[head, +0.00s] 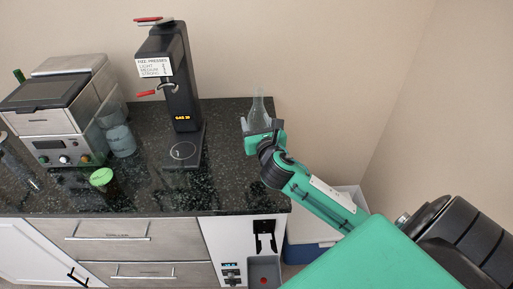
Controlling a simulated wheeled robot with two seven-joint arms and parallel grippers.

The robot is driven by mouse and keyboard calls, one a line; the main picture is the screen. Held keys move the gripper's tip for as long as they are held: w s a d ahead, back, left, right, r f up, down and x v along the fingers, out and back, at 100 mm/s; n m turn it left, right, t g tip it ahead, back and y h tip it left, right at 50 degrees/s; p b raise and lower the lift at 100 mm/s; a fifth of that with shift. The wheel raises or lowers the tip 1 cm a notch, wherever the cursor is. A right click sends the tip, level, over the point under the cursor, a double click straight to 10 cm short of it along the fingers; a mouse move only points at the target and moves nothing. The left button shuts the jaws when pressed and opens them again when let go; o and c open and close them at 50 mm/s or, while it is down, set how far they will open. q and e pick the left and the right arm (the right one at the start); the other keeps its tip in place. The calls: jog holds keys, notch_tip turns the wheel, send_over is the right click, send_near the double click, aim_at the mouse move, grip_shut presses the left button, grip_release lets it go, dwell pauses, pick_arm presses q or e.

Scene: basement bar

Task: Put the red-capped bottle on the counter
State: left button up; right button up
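A clear, greyish bottle (258,107) with a narrow neck stands upright in the head view, at the back right corner of the dark speckled counter (232,175). I see no red cap on its top. My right gripper (262,124) is at the bottle's lower body, with dark fingertips on either side of it. The gripper hides the bottle's base, so I cannot tell whether it rests on the counter or whether the fingers press on it. My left gripper is not in view.
An espresso machine (65,115), a clear jug (117,132) and a green-lidded jar (102,179) are at the left. The counter's right part is bare. A white and blue box (308,236) stands right of the counter.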

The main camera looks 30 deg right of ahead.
notch_tip(320, 180, down, 10)
jog(key=shift+r+b, duration=0.1)
jog(key=shift+b, duration=0.35)
jog(key=o, duration=1.3)
jog(key=shift+f, duration=0.2)
jog(key=shift+o, duration=0.2)
jog(key=shift+r, duration=0.1)
jog(key=b+v, duration=0.2)
jog(key=v, duration=1)
jog(key=shift+a+r, duration=0.1)
jog(key=shift+s, duration=0.1)
